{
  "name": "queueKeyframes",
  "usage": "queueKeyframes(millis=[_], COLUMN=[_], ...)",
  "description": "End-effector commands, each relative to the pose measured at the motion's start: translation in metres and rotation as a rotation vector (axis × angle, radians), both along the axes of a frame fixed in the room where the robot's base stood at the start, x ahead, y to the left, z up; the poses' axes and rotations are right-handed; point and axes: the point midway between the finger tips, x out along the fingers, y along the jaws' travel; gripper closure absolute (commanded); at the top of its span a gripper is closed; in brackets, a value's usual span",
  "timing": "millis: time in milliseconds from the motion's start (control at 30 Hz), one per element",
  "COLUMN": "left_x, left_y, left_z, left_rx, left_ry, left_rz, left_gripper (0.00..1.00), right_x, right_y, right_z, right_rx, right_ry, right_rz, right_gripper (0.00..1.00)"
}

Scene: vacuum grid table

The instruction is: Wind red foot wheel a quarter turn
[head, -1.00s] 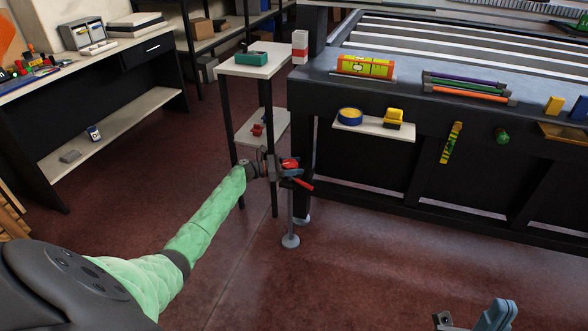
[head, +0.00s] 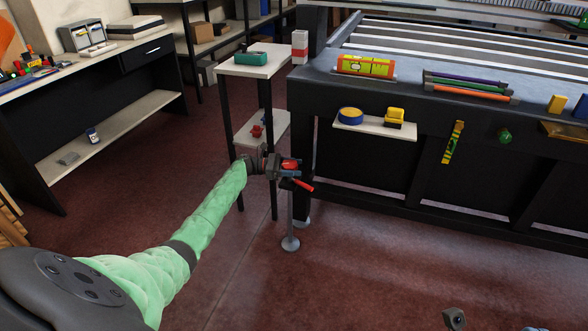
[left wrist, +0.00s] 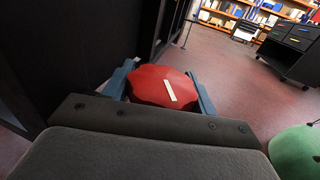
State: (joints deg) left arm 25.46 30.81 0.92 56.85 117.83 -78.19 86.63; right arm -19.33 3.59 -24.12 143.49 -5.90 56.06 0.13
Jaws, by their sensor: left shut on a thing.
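The red foot wheel (head: 290,165) sits at the top of a levelling foot by the table's near left leg. The grey foot post (head: 290,222) stands below it on a round pad. My left gripper (head: 291,167) is shut on the wheel from the left. In the left wrist view the wheel (left wrist: 162,86) lies between the blue fingers, with a pale stripe on its face pointing slightly off upright. A red lever (head: 303,185) sticks out below the gripper toward the lower right. Only small bits of what may be my right gripper show at the bottom right edge.
A small side stand (head: 258,64) with a teal object is just behind my left arm. The dark grid table (head: 420,100) fills the right, with a small shelf (head: 376,128) on its front. The red-brown floor in front is clear.

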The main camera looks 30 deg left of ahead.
Motion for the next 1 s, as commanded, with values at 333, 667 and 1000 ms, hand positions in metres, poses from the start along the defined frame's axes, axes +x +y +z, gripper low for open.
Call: queueKeyframes(millis=[333,667,1000], left_x=[0.0,0.0,-0.008], left_y=[-0.001,0.0,0.015], left_z=[-0.001,0.0,0.0], left_rx=[0.0,0.0,0.0], left_ry=[0.001,0.0,0.001], left_rz=[-0.004,-0.003,-0.002], left_gripper=[0.66,0.21,0.21], right_x=[0.0,0.0,0.0], right_y=[0.001,0.0,0.0], right_z=[-0.001,-0.001,0.001], right_rx=[0.001,0.002,0.0], right_ry=[0.003,0.004,0.003], right_rz=[0.004,0.001,-0.003], right_gripper=[1.0,1.0,1.0])
